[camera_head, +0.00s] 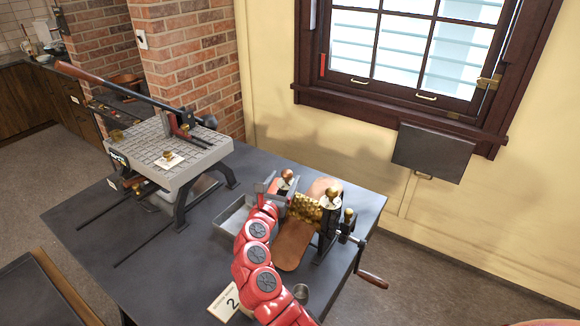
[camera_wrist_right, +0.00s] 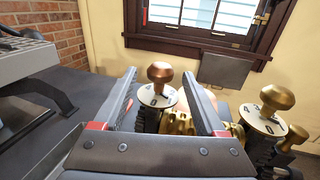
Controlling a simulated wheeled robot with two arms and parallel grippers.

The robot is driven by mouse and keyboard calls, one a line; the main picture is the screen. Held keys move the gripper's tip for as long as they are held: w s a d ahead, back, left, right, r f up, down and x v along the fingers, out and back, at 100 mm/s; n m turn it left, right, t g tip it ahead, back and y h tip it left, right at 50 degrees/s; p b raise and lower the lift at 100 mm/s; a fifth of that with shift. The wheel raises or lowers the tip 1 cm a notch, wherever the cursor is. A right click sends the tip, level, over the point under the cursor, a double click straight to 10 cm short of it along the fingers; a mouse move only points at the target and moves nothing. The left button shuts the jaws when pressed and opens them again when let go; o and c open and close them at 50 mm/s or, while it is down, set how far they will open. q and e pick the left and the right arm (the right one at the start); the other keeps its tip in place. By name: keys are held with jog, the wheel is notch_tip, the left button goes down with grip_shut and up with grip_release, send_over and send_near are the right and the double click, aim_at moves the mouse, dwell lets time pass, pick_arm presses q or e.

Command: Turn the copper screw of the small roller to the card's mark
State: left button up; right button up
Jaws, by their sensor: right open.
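The small roller stands at the right of the dark table, with a brass-coloured roll (camera_head: 305,207). Its copper screw (camera_head: 287,174) has a round knob above a white numbered dial; it also shows in the right wrist view (camera_wrist_right: 160,72). A "4" and a "0" show on that dial (camera_wrist_right: 156,97), but I cannot tell the exact setting. My right gripper (camera_head: 270,190) is open, one finger on each side of the copper screw in the wrist view, with gaps to the knob. The card (camera_head: 224,302) reads "2" and lies at the table's front edge. My left gripper is out of view.
A brass screw (camera_wrist_right: 275,97) with its own dial stands right of the copper one. A crank handle (camera_head: 372,280) sticks out past the table's right edge. A grey slotted bench machine (camera_head: 185,150) with a long lever stands at the left.

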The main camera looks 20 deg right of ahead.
jog(key=x, duration=0.6)
grip_shut()
dwell(0.3)
